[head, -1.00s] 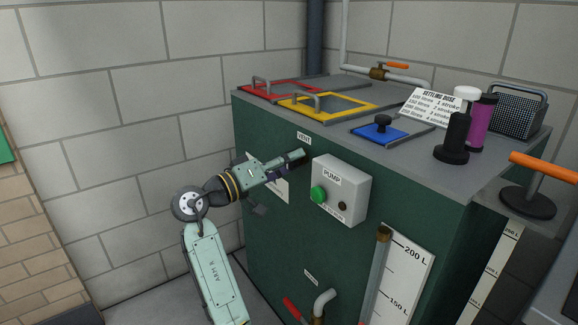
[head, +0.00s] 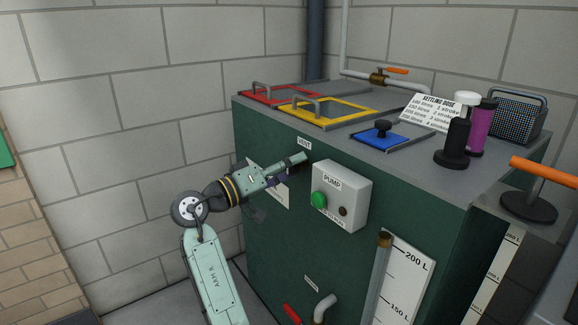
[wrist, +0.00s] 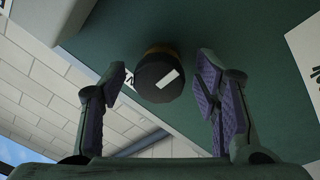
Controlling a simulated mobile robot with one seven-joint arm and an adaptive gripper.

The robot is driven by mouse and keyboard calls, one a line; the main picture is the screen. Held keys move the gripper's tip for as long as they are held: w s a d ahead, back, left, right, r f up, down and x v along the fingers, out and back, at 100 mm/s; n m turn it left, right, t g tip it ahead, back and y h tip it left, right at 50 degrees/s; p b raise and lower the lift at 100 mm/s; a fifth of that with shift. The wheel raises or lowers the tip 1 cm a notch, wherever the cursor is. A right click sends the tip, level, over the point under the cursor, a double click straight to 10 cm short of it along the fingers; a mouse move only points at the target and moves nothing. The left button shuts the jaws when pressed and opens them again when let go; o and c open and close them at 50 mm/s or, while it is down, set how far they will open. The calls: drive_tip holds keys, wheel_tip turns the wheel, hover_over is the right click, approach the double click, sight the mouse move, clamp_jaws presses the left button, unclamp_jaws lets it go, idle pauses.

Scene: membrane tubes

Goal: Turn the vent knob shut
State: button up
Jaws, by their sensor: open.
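The vent knob (wrist: 159,77) is a dark round knob with a white mark on its face and a brownish collar behind it. In the wrist view it lies between and just beyond my open fingers (wrist: 166,88), apart from both. In the head view the knob is mostly hidden behind my gripper (head: 298,160), which is at the green tank's front face just below the VENT label (head: 304,143). The white mark on the knob lies at a slant in the wrist view.
The grey pump box (head: 341,195) with a green button stands close to the right of my gripper. The green tank (head: 300,240) carries red, yellow and blue lids, bottles and a sign on top. Pipes rise at its lower front. A block wall (head: 110,130) stands to the left.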

drive_tip(key=shift+a, duration=0.1)
drive_tip(key=v, duration=1.2)
